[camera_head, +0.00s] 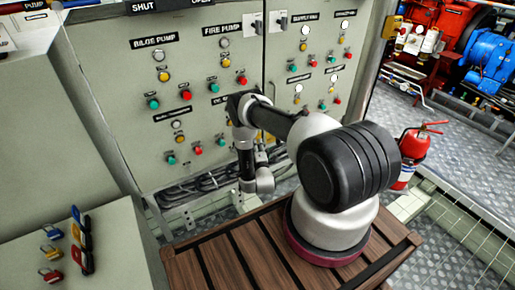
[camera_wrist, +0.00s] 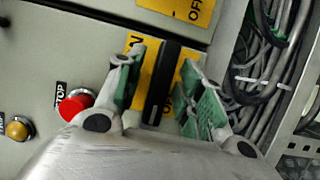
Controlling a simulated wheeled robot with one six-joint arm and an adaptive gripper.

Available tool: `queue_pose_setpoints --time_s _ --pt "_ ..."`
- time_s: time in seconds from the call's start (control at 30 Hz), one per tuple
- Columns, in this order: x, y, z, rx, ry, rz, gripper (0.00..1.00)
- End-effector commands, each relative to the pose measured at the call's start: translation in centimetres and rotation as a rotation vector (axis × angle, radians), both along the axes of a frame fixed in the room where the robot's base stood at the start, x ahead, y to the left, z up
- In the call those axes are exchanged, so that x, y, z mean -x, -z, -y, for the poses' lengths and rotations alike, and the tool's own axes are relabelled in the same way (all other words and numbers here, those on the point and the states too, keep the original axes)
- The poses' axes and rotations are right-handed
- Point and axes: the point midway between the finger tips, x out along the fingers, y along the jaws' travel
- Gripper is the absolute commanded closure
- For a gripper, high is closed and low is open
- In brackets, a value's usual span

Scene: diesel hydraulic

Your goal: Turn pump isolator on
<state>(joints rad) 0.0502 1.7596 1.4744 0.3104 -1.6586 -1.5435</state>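In the wrist view, a black isolator handle (camera_wrist: 161,84) stands out from a yellow plate (camera_wrist: 187,72) with partly covered black lettering. My gripper (camera_wrist: 164,88) has its two green-padded fingers on either side of the handle. The fingers are spread, and a narrow gap shows beside the left pad; whether the right pad touches is unclear. The handle runs nearly up and down in this picture, tilted slightly. In the head view my arm reaches to the lower part of the grey panel (camera_head: 130,85); my gripper and the handle cannot be made out there.
A red stop button (camera_wrist: 75,105) and an amber button (camera_wrist: 18,129) sit left of my fingers. Bundled cables (camera_wrist: 265,60) hang at the right. Another yellow plate (camera_wrist: 178,9) is above. In the head view, padlocks (camera_head: 52,254) lie at lower left and a fire extinguisher (camera_head: 414,146) stands at right.

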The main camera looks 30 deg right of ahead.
Motion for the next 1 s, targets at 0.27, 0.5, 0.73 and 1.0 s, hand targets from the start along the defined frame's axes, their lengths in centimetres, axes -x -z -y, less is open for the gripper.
queue_pose_setpoints --time_s 0.27,0.5,0.73,1.0 --pt "0.02 -0.01 0.0 -0.001 0.0 0.0 0.84" --pt "0.03 -0.01 0.0 -0.001 0.0 0.0 1.0" --pt "0.01 -0.04 0.0 -0.035 0.0 -0.001 1.0" --pt "0.03 -0.09 0.02 -0.192 0.001 -0.006 1.0"
